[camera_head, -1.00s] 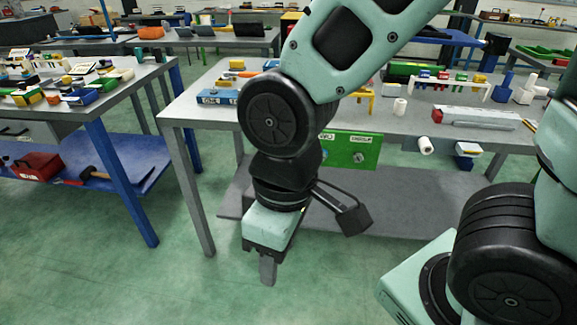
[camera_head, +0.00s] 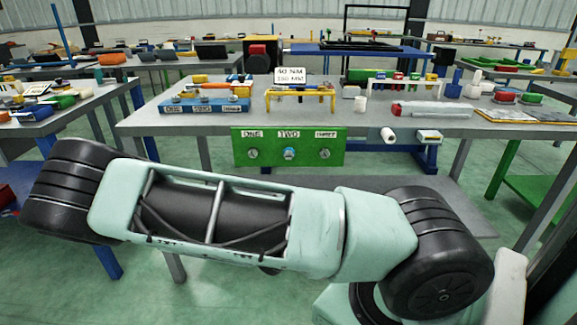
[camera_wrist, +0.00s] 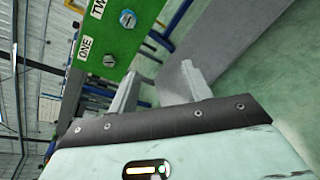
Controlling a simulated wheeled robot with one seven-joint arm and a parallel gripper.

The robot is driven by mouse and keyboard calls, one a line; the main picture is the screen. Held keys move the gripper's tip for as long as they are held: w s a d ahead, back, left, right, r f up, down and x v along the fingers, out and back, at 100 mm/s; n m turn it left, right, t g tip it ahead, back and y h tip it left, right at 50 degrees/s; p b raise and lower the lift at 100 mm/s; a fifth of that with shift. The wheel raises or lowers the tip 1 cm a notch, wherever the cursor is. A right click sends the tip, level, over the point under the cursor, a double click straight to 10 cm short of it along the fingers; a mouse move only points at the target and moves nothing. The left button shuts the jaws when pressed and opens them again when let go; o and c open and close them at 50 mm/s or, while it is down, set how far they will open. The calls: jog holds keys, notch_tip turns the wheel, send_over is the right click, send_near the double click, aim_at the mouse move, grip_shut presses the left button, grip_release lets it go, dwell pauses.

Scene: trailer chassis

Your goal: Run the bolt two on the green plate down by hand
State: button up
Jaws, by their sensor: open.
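The green plate (camera_head: 270,161) hangs on the front edge of the grey table, with labels ONE, TWO and THREE. Bolt two (camera_head: 289,153) sits in the middle and looks bluish, between bolt one (camera_head: 252,154) and bolt three (camera_head: 324,154). In the wrist view the green plate (camera_wrist: 118,40) shows tilted at the top left, with bolt two (camera_wrist: 127,19) and bolt one (camera_wrist: 109,60) on it. My gripper (camera_wrist: 159,77) is open and empty, apart from the bolts, with its fingers lower and to the right of bolt one. My gripper is hidden in the head view.
A blue block with labels (camera_head: 204,105) stands on the table's left. A yellow stand (camera_head: 300,97) with a torque sign (camera_head: 289,75) is behind the plate. A white roll (camera_head: 388,135) sticks out from the front edge at the right. The floor before the table is clear.

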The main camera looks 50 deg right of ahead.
notch_tip(320, 180, up, 3)
jog(key=w+d+n+t+h, duration=0.1)
jog(key=d+n+t, duration=0.1)
jog(key=n+t, duration=0.1)
jog(key=b, duration=0.9)
send_near(289, 156)
jog(key=b+x, duration=0.3)
jog(key=x, duration=0.6)
jog(key=shift+r, duration=0.1)
jog(key=c, duration=1)
